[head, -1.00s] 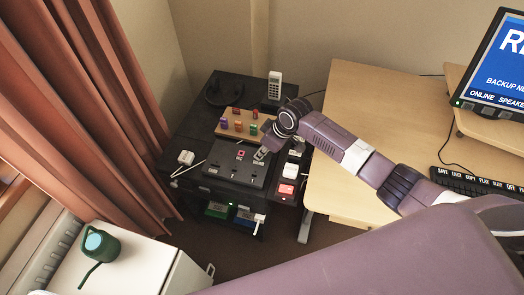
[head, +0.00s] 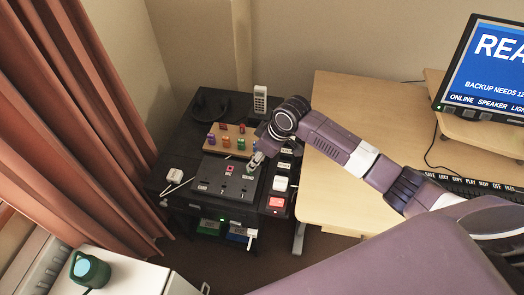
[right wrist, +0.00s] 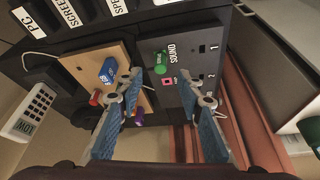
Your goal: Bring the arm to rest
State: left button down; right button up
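My right arm comes in from the right in the head view and reaches over the dark side table (head: 165,200). Its right gripper (head: 258,157) hangs by the back right corner of the dark panel (head: 225,185). In the right wrist view the two blue-padded fingers of the right gripper (right wrist: 163,90) are spread apart, with nothing held between them. A green plug-like piece (right wrist: 160,62) stands on the panel marked SOUND, beyond the fingertips and apart from them. My left gripper is not in view.
A wooden board (head: 232,130) with several coloured pieces lies behind the panel, near a phone (head: 260,100). Labelled switches line the table's right side. A wooden desk (head: 340,110) with a monitor (head: 490,65) stands right.

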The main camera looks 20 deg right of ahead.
jog(key=v, duration=0.6)
jog(key=s+a+f+m, duration=0.1)
jog(key=s+a+f, duration=0.25)
jog(key=s, duration=0.35)
jog(key=s+a+f, duration=0.2)
jog(key=s+a, duration=0.2)
jog(key=s, duration=0.3)
jog(key=s+d+m+h, duration=0.3)
jog(key=s+d+m, duration=0.3)
jog(key=s, duration=0.8)
notch_tip(320, 180, down, 27)
jog(key=s+d+n+g, duration=0.1)
jog(key=s, duration=0.1)
jog(key=s+d+f+g, duration=0.1)
jog(key=s+d+f, duration=0.2)
jog(key=s+f, duration=1.2)
jog(key=shift+s, duration=0.8)
